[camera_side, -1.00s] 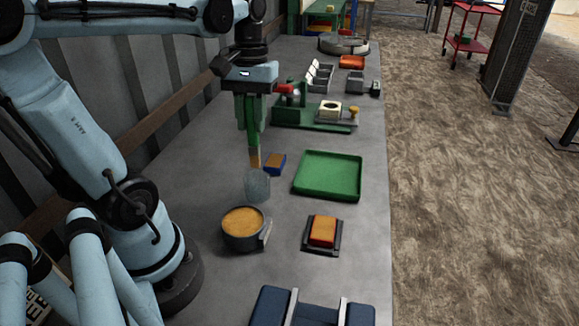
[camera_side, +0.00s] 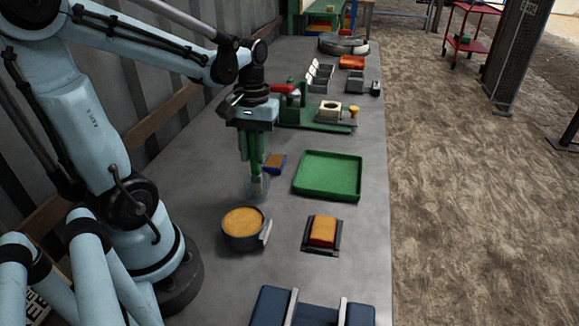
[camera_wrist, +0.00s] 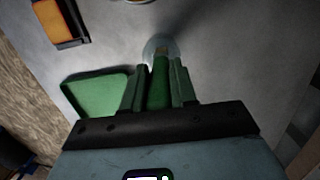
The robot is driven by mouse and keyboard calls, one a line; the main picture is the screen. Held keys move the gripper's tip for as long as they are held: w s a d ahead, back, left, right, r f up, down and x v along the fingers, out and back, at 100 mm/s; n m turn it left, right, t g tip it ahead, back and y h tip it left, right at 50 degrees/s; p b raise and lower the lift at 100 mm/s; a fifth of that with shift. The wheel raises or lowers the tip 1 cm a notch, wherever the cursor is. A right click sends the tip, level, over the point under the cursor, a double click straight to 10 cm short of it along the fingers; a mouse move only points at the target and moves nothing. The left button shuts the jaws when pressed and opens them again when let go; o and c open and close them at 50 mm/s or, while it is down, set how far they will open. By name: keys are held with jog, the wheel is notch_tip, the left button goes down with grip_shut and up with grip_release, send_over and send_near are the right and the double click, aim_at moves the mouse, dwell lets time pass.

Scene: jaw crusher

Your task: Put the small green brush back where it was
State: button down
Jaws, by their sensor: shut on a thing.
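My gripper (camera_side: 255,164) points straight down, its green fingers shut on the small green brush (camera_wrist: 160,82). In the wrist view the brush's handle lies between the two fingers (camera_wrist: 160,66). Its brownish tip reaches into the outline of a clear glass cup (camera_wrist: 160,42). In the side view the cup (camera_side: 258,190) stands on the bench directly below my gripper, and the brush's lower end shows through the glass. The fingers mostly hide the handle there. I cannot tell whether the tip touches the cup's bottom.
A round pan of orange grains (camera_side: 243,238) stands close in front of the cup. A small blue box (camera_side: 279,169) is close behind it to the right. A green tray (camera_side: 330,192) lies farther right. The green crusher (camera_side: 300,121) stands behind.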

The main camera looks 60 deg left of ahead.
jog(key=shift+f, duration=0.1)
jog(key=c, duration=0.9)
grip_release()
notch_tip(320, 180, up, 12)
jog(key=w, duration=0.1)
jog(key=w+d+f+m+t+y, duration=0.1)
jog(key=w+d+f+m+t, duration=0.1)
jog(key=d+f+m+t, duration=0.6)
jog(key=shift+w+d+m, duration=0.35)
jog(key=shift+d+m, duration=0.15)
jog(key=shift+d, duration=0.75)
